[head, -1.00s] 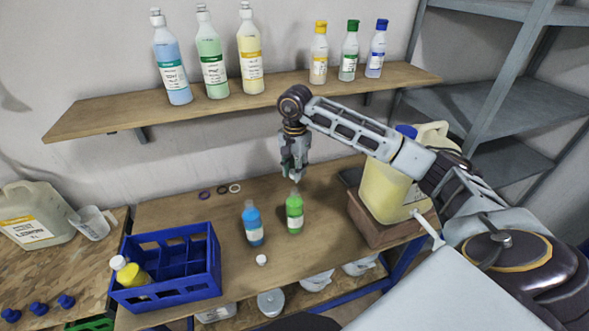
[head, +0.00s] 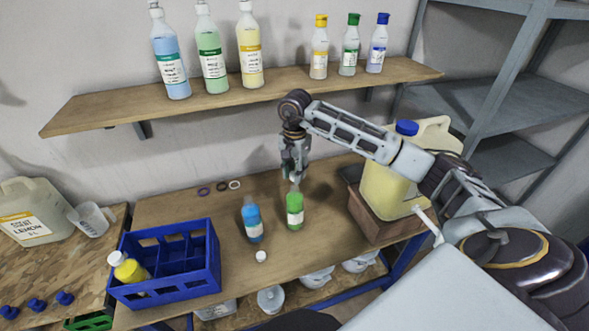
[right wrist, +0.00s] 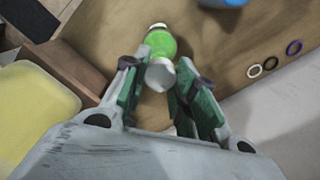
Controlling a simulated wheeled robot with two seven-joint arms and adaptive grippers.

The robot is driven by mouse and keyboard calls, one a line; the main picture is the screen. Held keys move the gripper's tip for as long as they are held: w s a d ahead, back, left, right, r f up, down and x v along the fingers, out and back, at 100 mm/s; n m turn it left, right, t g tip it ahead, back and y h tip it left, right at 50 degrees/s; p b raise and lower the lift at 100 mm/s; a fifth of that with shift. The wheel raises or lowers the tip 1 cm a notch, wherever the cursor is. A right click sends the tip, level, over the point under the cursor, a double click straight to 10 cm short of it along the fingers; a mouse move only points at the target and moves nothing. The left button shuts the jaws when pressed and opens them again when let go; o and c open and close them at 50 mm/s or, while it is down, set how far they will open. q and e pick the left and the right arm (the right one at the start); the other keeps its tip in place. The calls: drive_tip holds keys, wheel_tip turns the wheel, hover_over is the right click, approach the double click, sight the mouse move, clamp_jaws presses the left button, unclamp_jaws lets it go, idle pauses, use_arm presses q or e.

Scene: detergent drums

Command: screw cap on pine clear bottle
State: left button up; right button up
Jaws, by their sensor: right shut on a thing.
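The green bottle (head: 295,210) stands upright on the wooden table; I take it for the pine one, though its label is too small to read. Its green body also shows in the right wrist view (right wrist: 160,42). My right gripper (head: 294,178) points down directly above the bottle's neck. It is shut on a white cap (right wrist: 160,75), which sits between the green finger pads in line with the bottle top. Whether the cap touches the neck I cannot tell. My left gripper is not in view.
A blue bottle (head: 252,222) stands just left of the green one, and a loose white cap (head: 261,256) lies in front. A blue crate (head: 205,280) holds a yellow bottle (head: 130,270). A large yellow jug (head: 385,195) stands right. Several rings lie behind.

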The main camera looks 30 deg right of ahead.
drive_tip(key=shift+f+b, duration=0.65)
drive_tip(key=shift+f, duration=0.35)
drive_tip(key=shift+f+b, duration=0.2)
drive_tip(key=shift+b, duration=0.3)
idle(1.2)
drive_tip(key=shift+f+b, duration=1.2)
drive_tip(key=shift+b, duration=0.05)
idle(2.9)
drive_tip(key=shift+m, duration=0.3)
drive_tip(key=shift+m, duration=2.6)
